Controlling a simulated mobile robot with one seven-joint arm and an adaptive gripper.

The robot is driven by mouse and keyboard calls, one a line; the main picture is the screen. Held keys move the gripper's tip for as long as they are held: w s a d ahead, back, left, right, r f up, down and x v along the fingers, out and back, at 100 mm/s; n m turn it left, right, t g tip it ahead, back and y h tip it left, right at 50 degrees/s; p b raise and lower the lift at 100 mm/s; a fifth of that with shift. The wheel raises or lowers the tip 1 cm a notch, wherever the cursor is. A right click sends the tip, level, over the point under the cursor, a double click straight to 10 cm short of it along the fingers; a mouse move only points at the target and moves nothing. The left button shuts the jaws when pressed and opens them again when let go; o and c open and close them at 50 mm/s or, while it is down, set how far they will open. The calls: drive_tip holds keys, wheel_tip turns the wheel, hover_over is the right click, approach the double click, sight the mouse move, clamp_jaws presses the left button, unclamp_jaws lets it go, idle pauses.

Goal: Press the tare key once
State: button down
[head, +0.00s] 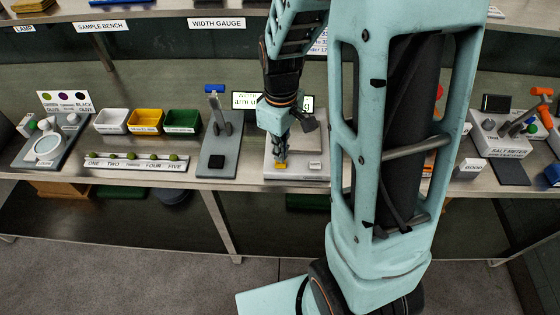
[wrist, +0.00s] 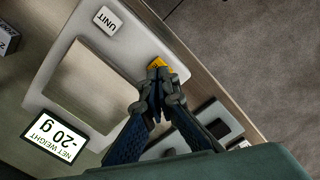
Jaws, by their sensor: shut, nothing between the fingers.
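The scale (wrist: 63,70) has a bare square pan (wrist: 92,88) and a lit display (wrist: 55,138) reading NET WEIGHT -20 g. A yellow key (wrist: 159,64) sits at its front edge, partly hidden by my fingertips; its lettering is not readable. A white UNIT key (wrist: 104,19) sits farther along the same edge. My gripper (wrist: 156,92) is shut and empty, its tips at the yellow key; I cannot tell whether they touch it. In the head view my gripper (head: 281,160) points down over the yellow key (head: 281,166) on the scale's front.
Left of the scale stand a grey upright gauge (head: 218,145), white, yellow and green bins (head: 146,121) and a numbered olive strip (head: 133,164). A salt meter (head: 500,140) is at right. The bench's front edge lies close to the key. My arm hides the bench right of the scale.

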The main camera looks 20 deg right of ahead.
drive_tip(key=shift+f, duration=0.15)
idle(0.3)
drive_tip(key=shift+f+b, duration=1)
drive_tip(key=shift+r, duration=0.2)
drive_tip(key=shift+r+p, duration=0.95)
drive_tip(key=shift+r, duration=0.05)
wheel_tip(320, 180, up, 5)
drive_tip(key=p, duration=0.3)
drive_tip(key=shift+p, duration=0.4)
idle(0.5)
